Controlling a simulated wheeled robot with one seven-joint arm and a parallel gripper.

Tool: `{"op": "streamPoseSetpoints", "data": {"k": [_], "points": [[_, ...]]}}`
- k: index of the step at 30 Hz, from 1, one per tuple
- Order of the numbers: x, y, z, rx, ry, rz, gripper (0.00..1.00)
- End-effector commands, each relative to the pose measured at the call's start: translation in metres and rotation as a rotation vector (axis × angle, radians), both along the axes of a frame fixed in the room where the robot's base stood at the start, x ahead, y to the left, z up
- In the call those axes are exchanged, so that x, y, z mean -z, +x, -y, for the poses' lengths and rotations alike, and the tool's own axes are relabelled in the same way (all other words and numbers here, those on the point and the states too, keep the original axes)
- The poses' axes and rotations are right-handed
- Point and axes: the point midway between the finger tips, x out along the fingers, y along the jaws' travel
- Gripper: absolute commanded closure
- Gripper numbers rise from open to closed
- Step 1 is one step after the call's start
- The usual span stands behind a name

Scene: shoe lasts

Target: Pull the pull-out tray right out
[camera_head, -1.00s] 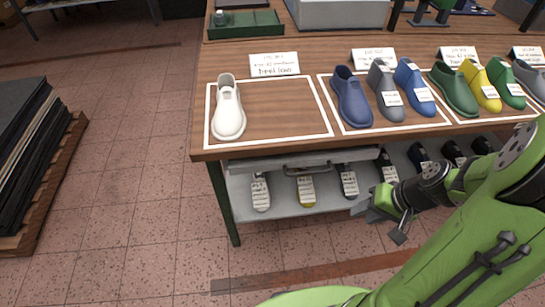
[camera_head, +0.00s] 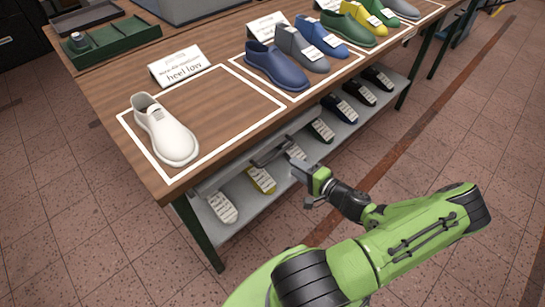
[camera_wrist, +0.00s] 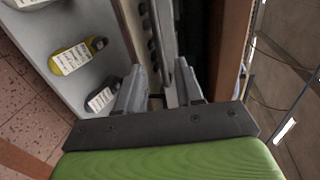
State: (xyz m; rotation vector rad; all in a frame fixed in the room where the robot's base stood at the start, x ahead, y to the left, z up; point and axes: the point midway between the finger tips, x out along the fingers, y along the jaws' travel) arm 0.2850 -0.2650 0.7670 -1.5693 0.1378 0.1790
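The pull-out tray (camera_head: 212,184) is a grey, shallow tray under the wooden table top, pushed in, with a handle (camera_head: 270,154) on its front. My gripper (camera_head: 303,183) is in front of the tray, close to the right of the handle and above the lower shelf. In the wrist view my gripper (camera_wrist: 160,68) has its two fingers apart, with a long light-grey edge (camera_wrist: 163,30) of the tray running ahead between them. I cannot tell whether the fingers touch it. The tray's inside is hidden under the table top.
A white shoe last (camera_head: 166,131) stands in a white-outlined area on the table (camera_head: 110,95), beside a "heel low" card (camera_head: 180,66). Blue, grey, green and yellow lasts stand farther right. The lower shelf (camera_head: 240,220) holds several labelled lasts. The floor in front is clear.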

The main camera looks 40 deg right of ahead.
Motion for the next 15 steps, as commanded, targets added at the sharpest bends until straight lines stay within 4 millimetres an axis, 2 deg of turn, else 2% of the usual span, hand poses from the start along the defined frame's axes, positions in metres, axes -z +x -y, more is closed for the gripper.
{"op": "streamPoseSetpoints", "data": {"k": [3, 9, 15], "points": [[0.009, 0.031, -0.002, -0.005, 0.0, 0.001, 0.64], [0.018, 0.076, -0.003, -0.004, 0.0, 0.0, 0.64], [0.021, 0.097, -0.003, -0.001, 0.001, -0.002, 0.64]]}}
